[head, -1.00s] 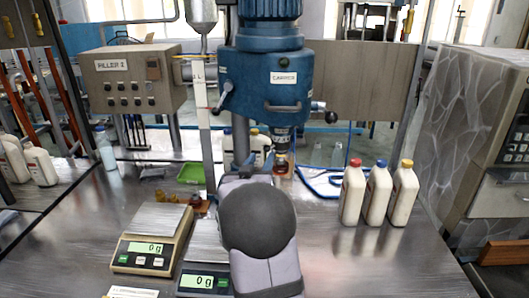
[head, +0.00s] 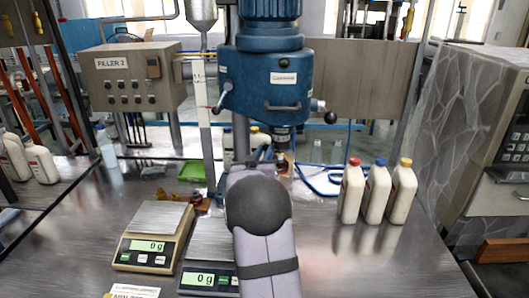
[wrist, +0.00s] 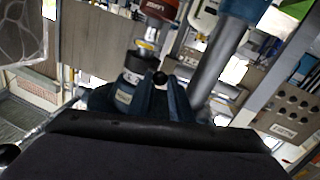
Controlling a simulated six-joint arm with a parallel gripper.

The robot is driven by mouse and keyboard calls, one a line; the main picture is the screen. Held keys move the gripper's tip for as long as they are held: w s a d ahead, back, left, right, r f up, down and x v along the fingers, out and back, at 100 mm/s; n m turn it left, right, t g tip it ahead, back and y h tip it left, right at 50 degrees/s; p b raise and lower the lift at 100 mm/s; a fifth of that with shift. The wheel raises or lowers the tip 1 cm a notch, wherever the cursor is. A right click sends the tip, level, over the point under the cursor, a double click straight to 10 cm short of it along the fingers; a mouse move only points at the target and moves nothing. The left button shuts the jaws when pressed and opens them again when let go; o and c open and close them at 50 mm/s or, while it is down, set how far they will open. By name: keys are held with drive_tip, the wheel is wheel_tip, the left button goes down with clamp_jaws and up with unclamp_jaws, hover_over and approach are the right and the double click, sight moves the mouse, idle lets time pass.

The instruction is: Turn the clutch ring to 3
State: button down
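The blue capping machine (head: 265,75) stands at the back centre.
Three white bottles (head: 376,193) with coloured caps stand at the right. Two scales (head: 148,250) stand at the front left, and a green tray (head: 192,171) lies behind them. A lever with a black knob (head: 330,117) sticks out right of the machine. The table's right front is clear.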

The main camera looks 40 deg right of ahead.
drive_tip(key=shift+s+d+b, duration=0.1)
drive_tip(key=shift+s+b, duration=0.05)
drive_tip(key=shift+b, duration=0.45)
drive_tip(key=s+d+n+t+y+p, duration=0.4)
drive_tip(key=n+t+y, duration=0.4)
drive_tip(key=n+y, duration=0.3)
drive_tip(key=s+d+y, duration=0.1)
drive_tip(key=s+y, duration=0.1)
drive_tip(key=y, duration=0.2)
drive_tip(key=shift+s+d+r+n+y+p, duration=0.15)
drive_tip(key=shift+s+d+n+y+p, duration=0.1)
drive_tip(key=shift+s+n+y+p, duration=0.1)
drive_tip(key=shift+d+y, duration=0.1)
drive_tip(key=shift+y, duration=0.15)
idle(0.4)
drive_tip(key=c, duration=1.6)
unclamp_jaws()
